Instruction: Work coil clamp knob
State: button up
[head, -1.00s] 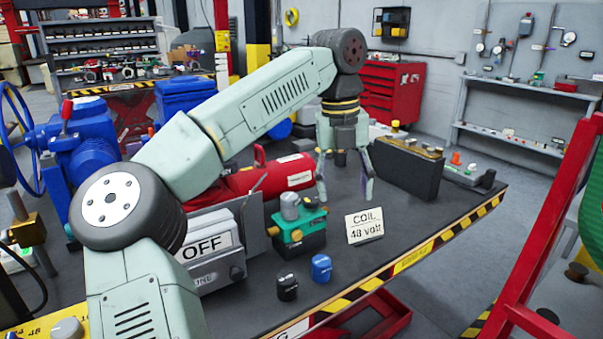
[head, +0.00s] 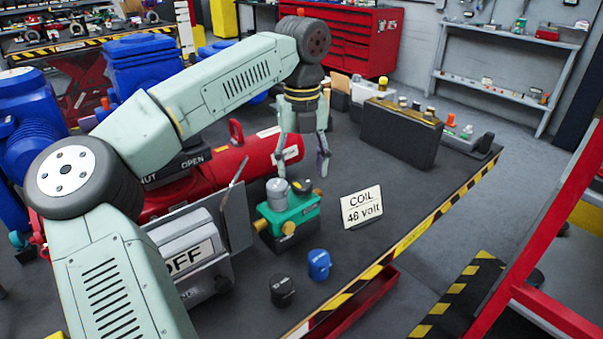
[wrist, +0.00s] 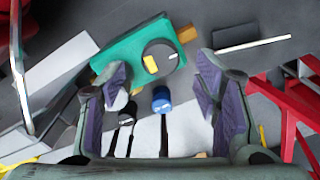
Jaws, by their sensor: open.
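The green device (head: 290,219) stands on the dark bench with a grey cylinder (head: 277,190) and a black knob (head: 301,187) with a yellow mark on top. In the wrist view the green device (wrist: 112,62) lies at an angle, and the black knob (wrist: 160,57) with its yellow mark faces the camera. The grey cylinder is partly hidden behind the left finger there. My gripper (head: 303,163) is above the device, near the knob. In the wrist view my gripper (wrist: 163,74) is open and empty, its fingers on either side of the knob's position in the picture.
A white "COIL 48 volt" sign (head: 362,205) stands right of the device. A blue cap (head: 319,265) and a black cap (head: 283,291) stand in front. A grey OFF box (head: 190,250) and a red cylinder (head: 226,177) are close on the left and behind.

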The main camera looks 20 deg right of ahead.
aim_at(302, 183)
jog(key=shift+f+p, duration=0.3)
jog(key=shift+f, duration=1.55)
jog(key=shift+c, duration=0.4)
jog(key=c, duration=1.1)
